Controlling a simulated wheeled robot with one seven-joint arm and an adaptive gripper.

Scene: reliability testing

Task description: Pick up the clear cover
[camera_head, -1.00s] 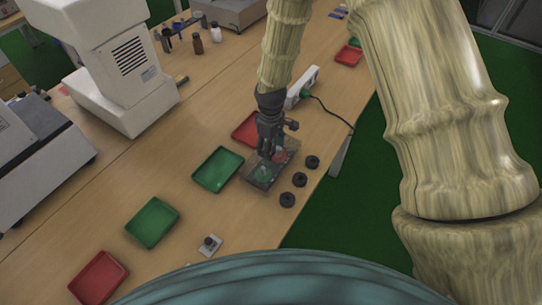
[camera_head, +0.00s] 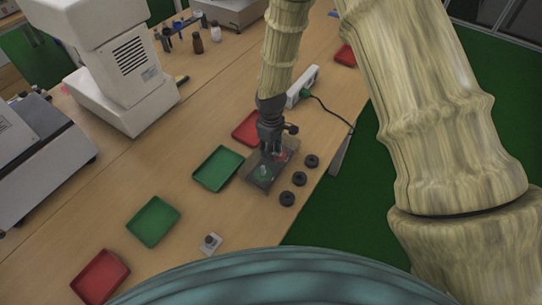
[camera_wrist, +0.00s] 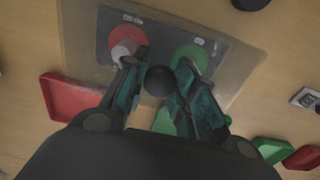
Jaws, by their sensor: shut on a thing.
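The clear cover (camera_head: 257,184) is a see-through box with a dark knob (camera_wrist: 159,81) on top, over a grey panel on the bench. Its pale, see-through edge shows in the wrist view (camera_wrist: 243,68). My gripper (camera_head: 271,152) points down at it from above. In the wrist view my gripper (camera_wrist: 158,85) has a finger on each side of the knob and is shut on it. Through the cover I see a red disc (camera_wrist: 127,37) and a green disc (camera_wrist: 192,56). I cannot tell whether the cover is clear of the panel.
Several black round knobs (camera_head: 299,179) lie right of the cover near the bench edge. Green trays (camera_head: 218,168) and red trays (camera_head: 100,277) stand to its left. A white power strip (camera_head: 303,87) with a black cable lies behind. A white instrument (camera_head: 120,60) stands far left.

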